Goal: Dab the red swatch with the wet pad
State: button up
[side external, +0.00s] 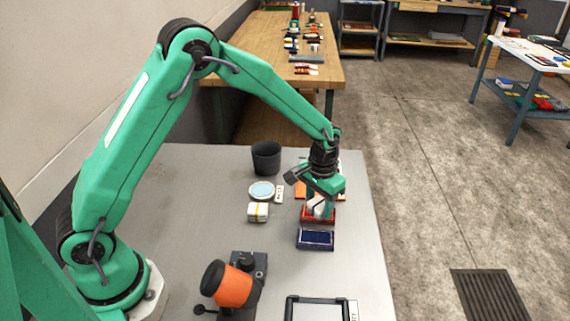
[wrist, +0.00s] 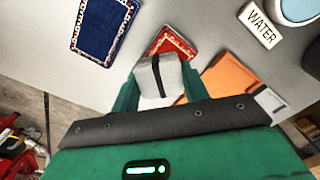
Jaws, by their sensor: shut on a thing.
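My gripper (side external: 319,203) is shut on a white pad with a dark band; the pad (wrist: 150,80) shows between the green fingers in the wrist view. The red swatch (wrist: 168,42), with a pale patterned border, lies just beyond the pad in the wrist view, partly hidden by it. In the side view the pad is low over the red swatch (side external: 328,220). I cannot tell whether they touch. The round water dish (side external: 262,190) sits to the left, with its WATER label (wrist: 261,25) beside it.
A blue bordered swatch (side external: 315,239) lies in front of the red one. An orange piece (wrist: 232,76) lies close to the gripper. A dark cup (side external: 266,157), a yellow-banded white block (side external: 257,212), an orange-and-black device (side external: 233,287) and a black frame (side external: 317,299) stand around.

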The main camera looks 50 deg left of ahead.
jog(key=shift+r, duration=3.5)
jog(key=shift+s, duration=0.15)
